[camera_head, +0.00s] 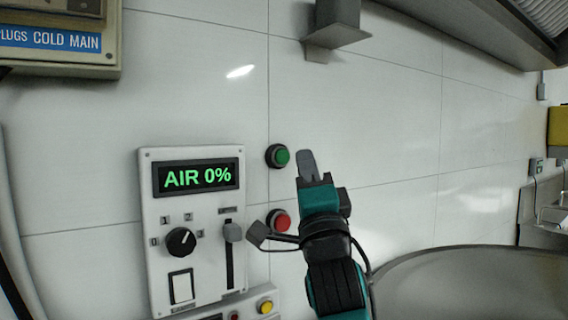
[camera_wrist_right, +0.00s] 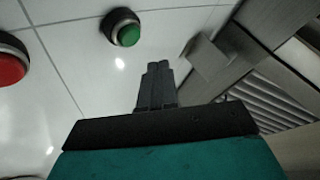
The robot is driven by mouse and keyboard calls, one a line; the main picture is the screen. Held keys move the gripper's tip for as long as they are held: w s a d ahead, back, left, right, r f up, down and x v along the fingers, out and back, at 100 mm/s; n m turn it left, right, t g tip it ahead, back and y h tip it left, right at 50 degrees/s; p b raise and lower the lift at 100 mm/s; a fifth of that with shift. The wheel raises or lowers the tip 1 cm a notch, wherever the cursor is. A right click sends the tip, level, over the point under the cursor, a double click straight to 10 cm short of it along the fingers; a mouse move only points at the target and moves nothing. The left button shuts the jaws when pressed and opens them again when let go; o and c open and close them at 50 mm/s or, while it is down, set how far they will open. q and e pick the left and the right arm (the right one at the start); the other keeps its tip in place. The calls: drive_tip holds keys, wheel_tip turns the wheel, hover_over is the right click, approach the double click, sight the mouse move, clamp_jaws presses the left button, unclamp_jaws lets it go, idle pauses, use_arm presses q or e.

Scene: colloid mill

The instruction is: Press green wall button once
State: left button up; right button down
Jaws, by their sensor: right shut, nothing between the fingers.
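The green wall button (camera_head: 278,156) is a round green cap in a black ring on the white tiled wall, right of the AIR 0% panel. My right gripper (camera_head: 306,156) is shut and empty, its fingertips just right of the green button in the head view. In the right wrist view the green button (camera_wrist_right: 127,32) shows up and to the left of the shut fingertips (camera_wrist_right: 158,68), with a visible gap between them in the picture. Contact with the wall cannot be judged. My left gripper is not in view.
A red button (camera_head: 279,221) sits below the green one, close to my right wrist; it also shows in the wrist view (camera_wrist_right: 10,66). The control panel (camera_head: 155,240) has a knob, slider and switch. A grey bracket (camera_head: 335,32) juts out above. A large metal vessel (camera_head: 470,285) stands lower right.

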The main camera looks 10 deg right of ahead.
sight(282, 157)
drive_tip(key=shift+w+a, duration=0.25)
drive_tip(key=shift+w, duration=0.35)
drive_tip(key=shift+w+a, duration=0.2)
drive_tip(key=shift+w, duration=0.4)
idle(0.8)
drive_tip(key=shift+w, duration=0.1)
idle(0.3)
drive_tip(key=shift+w+a+b, duration=0.15)
drive_tip(key=shift+w+b, duration=0.15)
